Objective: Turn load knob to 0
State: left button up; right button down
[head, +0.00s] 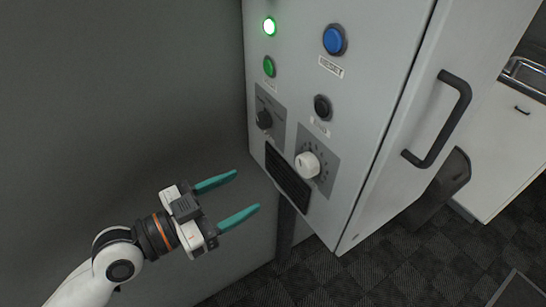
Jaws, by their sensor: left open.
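A white round knob (307,165) sits on a grey dial plate (325,160) with dark marks, low on the front of the grey cabinet (372,45). A black knob (264,119) sits on a darker plate up and left of it. The lettering is too small to read, so I cannot tell which one is the load knob or its setting. My left gripper (238,197) is open and empty, its teal fingers pointing right. It appears left of and below the white knob, apart from it. My right gripper is not in view.
The panel also has a lit green light (269,27), a green button (269,67), a blue button (334,39) and a black button (322,107). A black vent (287,178) lies below the knobs. A black door handle (444,120) sticks out at right.

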aim_at(300, 165)
pick_arm(q)
jog(key=shift+m, duration=0.3)
jog(key=p+x, duration=0.1)
jog(key=x, duration=0.2)
jog(key=r+p+x, duration=0.1)
jog(key=p+x, duration=0.1)
jog(key=x, duration=0.2)
jog(key=s+d+p+x, duration=0.1)
jog(key=x, duration=0.3)
jog(key=shift+r, duration=0.2)
jog(key=shift+w+d+p, duration=0.25)
jog(key=shift+d+p, duration=0.05)
jog(key=shift+d, duration=0.1)
jog(key=shift+s, duration=0.15)
jog(key=c, duration=1)
jog(key=shift+o, duration=0.2)
jog(key=shift+r, duration=0.1)
